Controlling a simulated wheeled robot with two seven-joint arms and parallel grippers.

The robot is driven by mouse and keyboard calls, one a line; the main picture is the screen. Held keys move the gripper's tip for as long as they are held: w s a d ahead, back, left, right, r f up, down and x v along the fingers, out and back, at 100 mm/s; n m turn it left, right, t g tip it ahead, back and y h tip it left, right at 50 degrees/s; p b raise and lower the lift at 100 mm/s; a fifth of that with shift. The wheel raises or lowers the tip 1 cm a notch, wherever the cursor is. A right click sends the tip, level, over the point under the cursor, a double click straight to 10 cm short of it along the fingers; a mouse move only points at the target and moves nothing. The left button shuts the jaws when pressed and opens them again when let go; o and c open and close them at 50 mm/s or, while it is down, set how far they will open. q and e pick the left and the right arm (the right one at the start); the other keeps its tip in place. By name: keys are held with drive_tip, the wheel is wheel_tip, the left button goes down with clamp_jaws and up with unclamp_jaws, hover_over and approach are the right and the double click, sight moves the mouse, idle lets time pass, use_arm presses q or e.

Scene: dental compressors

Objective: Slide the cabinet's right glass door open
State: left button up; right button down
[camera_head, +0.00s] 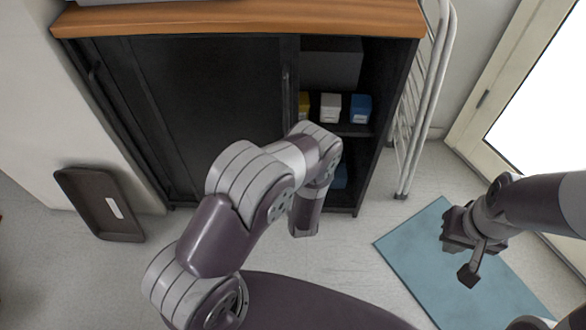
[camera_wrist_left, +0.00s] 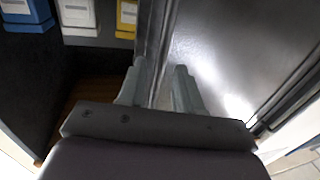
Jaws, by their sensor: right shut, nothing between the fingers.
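The cabinet (camera_head: 118,110) stands ahead under a wooden top. Its right side is open, with shelves showing. The dark sliding door panel (camera_head: 215,90) stands left of the opening, a slim upright handle (camera_head: 286,85) near its right edge. In the left wrist view the glossy door (camera_wrist_left: 225,50) fills the right side. My left gripper (camera_wrist_left: 162,82) is open there, its fingers apart beside the door's edge strip; contact cannot be told. In the head view my left arm hides that gripper and the lower door edge. My right gripper (camera_head: 468,272) is shut and empty, above the blue mat, away from the cabinet.
Yellow, white (camera_head: 331,107) and blue (camera_head: 361,108) boxes sit on a shelf inside. A folded white rack (camera_head: 424,100) stands right of the cabinet. A dark tray (camera_head: 75,190) leans at left. The blue mat (camera_head: 410,244) lies on the floor near a bright glazed door.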

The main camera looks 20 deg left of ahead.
use_arm(q)
drive_tip(key=p+v, duration=0.1)
drive_tip(key=v, duration=0.7)
drive_tip(key=shift+s+d, duration=0.2)
drive_tip(key=shift+s, duration=0.1)
